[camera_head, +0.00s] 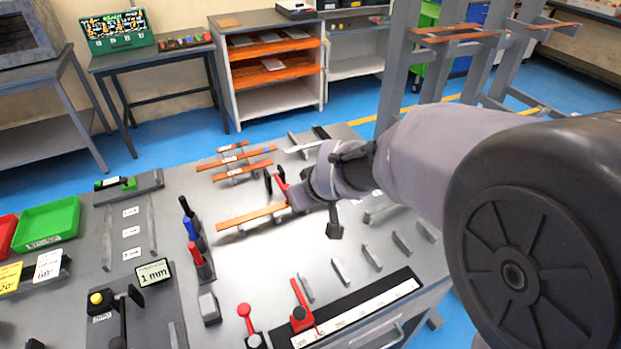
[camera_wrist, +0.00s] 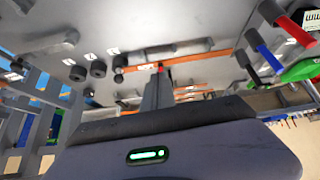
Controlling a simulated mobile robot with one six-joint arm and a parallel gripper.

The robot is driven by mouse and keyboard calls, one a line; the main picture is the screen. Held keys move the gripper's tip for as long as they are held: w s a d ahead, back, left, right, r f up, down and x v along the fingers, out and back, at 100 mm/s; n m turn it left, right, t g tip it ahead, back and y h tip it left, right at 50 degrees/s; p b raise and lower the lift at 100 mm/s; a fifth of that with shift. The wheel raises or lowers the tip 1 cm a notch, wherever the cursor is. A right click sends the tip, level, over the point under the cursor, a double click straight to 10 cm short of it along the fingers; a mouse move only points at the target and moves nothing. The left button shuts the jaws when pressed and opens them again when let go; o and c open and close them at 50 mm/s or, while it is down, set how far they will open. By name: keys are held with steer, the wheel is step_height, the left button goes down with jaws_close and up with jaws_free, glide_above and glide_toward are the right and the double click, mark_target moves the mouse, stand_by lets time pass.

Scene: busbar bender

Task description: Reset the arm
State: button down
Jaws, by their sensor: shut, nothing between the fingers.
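My arm reaches in from the right in the head view and ends over the grey worktable (camera_head: 270,262). My gripper (camera_head: 287,191) is near the right end of an orange-brown copper bar (camera_head: 248,216). In the wrist view my gripper (camera_wrist: 158,78) shows as narrow grey fingers, close together with nothing held between them. A copper bar (camera_wrist: 205,56) crosses behind the fingertips there. I cannot tell whether the fingertips touch it. Part of the bar's right end is hidden by the gripper in the head view.
More copper bars (camera_head: 236,161) lie beyond the gripper. Upright tools with black, blue and red handles (camera_head: 200,257) stand to its left. A red-handled lever (camera_head: 302,309) and a white ruler strip (camera_head: 368,313) are at the front edge. Grey posts (camera_head: 399,75) rise at the right.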

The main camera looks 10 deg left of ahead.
steer(key=shift+d, duration=0.1)
steer(key=s+d+r+m+h, duration=0.1)
steer(key=s+d+r+m, duration=0.35)
steer(key=s+d, duration=0.35)
steer(key=s+d+r+m, duration=0.3)
steer(key=s+d+r, duration=0.25)
steer(key=d, duration=0.35)
steer(key=s+d+f+m+h, duration=0.1)
steer(key=s+d+m, duration=0.3)
steer(key=s, duration=0.5)
steer(key=shift+s+d+m, duration=0.2)
steer(key=shift+m, duration=0.15)
